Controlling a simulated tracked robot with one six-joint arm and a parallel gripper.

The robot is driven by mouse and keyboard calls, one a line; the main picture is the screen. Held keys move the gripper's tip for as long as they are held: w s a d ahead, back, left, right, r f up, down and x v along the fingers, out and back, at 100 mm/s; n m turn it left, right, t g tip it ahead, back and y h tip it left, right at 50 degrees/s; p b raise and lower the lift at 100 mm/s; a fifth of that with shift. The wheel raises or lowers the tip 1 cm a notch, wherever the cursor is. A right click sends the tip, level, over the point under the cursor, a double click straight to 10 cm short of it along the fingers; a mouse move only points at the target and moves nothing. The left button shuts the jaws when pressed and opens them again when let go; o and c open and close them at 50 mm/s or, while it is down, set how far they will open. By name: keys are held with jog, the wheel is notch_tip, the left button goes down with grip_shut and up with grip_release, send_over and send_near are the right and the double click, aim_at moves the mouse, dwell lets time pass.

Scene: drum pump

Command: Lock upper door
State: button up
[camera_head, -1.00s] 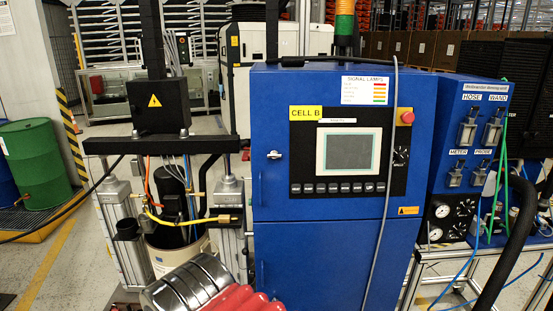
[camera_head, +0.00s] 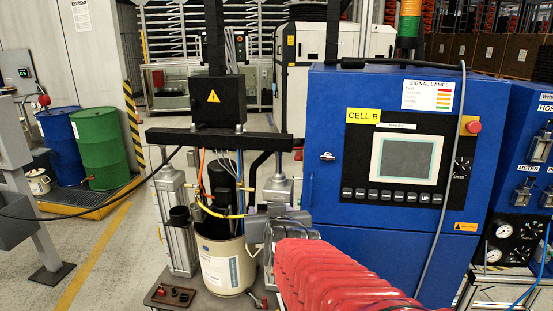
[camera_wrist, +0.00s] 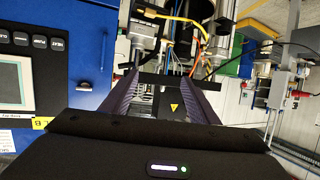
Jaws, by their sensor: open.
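The upper door (camera_head: 340,205) of the blue cabinet carries the screen, a row of buttons and the CELL B label. It looks flush with the cabinet front. Its small light-coloured handle (camera_head: 327,156) sits near the left edge; whether it is locked I cannot tell. In the wrist view, the cabinet appears upside down at the left, with the handle (camera_wrist: 85,87) near its edge. My gripper (camera_wrist: 160,76) is open, with nothing visible between its fingers, and apart from the handle. In the head view, my red-sleeved arm hides part of the cabinet's lower left; the fingertips are not clear.
The pump with a black box (camera_head: 214,102) and a cream bucket (camera_head: 222,262) stands left of the cabinet. A grey cable (camera_head: 447,185) hangs down the cabinet's right side. A green drum (camera_head: 100,148) is far left. Open floor lies between drum and pump.

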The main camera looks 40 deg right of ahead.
jog(key=s+d+r+m+h, duration=0.2)
jog(key=d+h, duration=0.1)
jog(key=d, duration=0.4)
jog(key=s+d+r+m+h, duration=0.1)
jog(key=s+d+r+h, duration=0.1)
jog(key=d, duration=0.6)
jog(key=shift+s+r+m+h, duration=0.4)
jog(key=shift+r+h, duration=0.2)
jog(key=shift+h, duration=0.3)
jog(key=shift+d, duration=0.15)
